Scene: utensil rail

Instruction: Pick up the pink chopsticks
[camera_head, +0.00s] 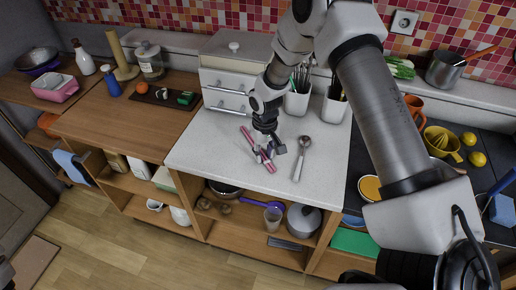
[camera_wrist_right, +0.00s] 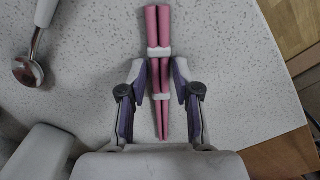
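The pink chopsticks (camera_head: 247,136) lie as a pair on the white counter, beneath my right gripper (camera_head: 268,150), which hides part of them in the head view. In the right wrist view the chopsticks (camera_wrist_right: 159,25) run lengthwise, with white bands around them, thick ends at the top and tips towards the palm. My right gripper (camera_wrist_right: 161,78) is open, one fingertip on each side of the chopsticks near the lower white band. Narrow gaps show beside them. My left gripper is not in view.
A metal ladle (camera_head: 301,158) lies to the right of the chopsticks, and its bowl (camera_wrist_right: 28,72) shows in the wrist view. Behind stand white utensil holders (camera_head: 297,103) and a white drawer box (camera_head: 226,82). The counter's front edge is close by.

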